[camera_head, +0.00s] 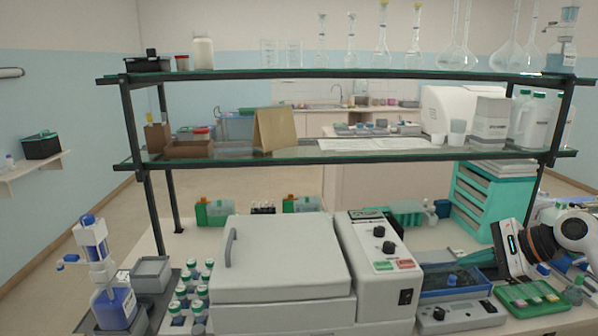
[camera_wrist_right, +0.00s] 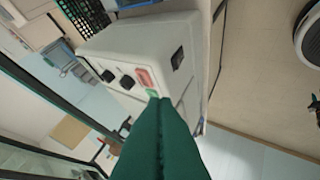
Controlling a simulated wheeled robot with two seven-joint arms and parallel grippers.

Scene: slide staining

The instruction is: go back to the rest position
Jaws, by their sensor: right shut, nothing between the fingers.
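My right gripper (camera_head: 508,250) is at the right edge of the head view, above the bench near the green slide tray. My left gripper is not in view.
The white machine with knobs (camera_head: 375,255) and a lidded unit (camera_head: 280,260) fill the bench middle. A blue tray (camera_head: 460,282) and green slide tray (camera_head: 530,298) lie right. A two-level glass shelf (camera_head: 300,158) spans above. Bottles and a blue dispenser (camera_head: 115,305) stand left.

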